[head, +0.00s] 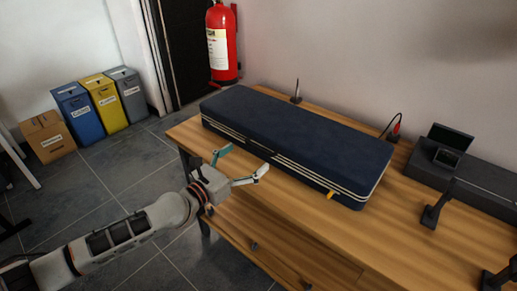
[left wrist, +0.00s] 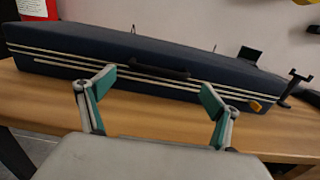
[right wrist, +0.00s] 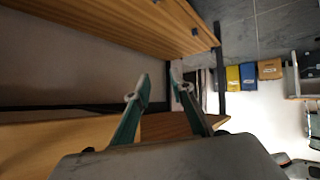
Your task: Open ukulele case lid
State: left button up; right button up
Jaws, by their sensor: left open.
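The dark blue ukulele case (head: 290,135) lies flat on the wooden table with its lid shut. Pale piping lines run along its side. The left wrist view shows the case (left wrist: 85,60) with a dark handle (left wrist: 158,71) on its near side and an orange tab (left wrist: 255,106) toward the right. My left gripper (head: 242,162) is open and empty at the table's near edge, in front of the case's long side and apart from it. My right gripper (right wrist: 160,84) shows only in its own wrist view, with a gap between its fingers and nothing held.
A black stand (head: 433,208) and a dark box-shaped device (head: 470,180) are right of the case. A red fire extinguisher (head: 222,45) hangs behind the table. Bins (head: 107,98) stand on the floor at left.

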aim_at(259, 148)
pick_arm(q)
jog(key=x, duration=0.5)
jog(key=shift+f+b, duration=0.1)
jog(key=shift+b, duration=0.25)
jog(key=shift+w+d, duration=0.3)
jog(key=shift+w, duration=0.1)
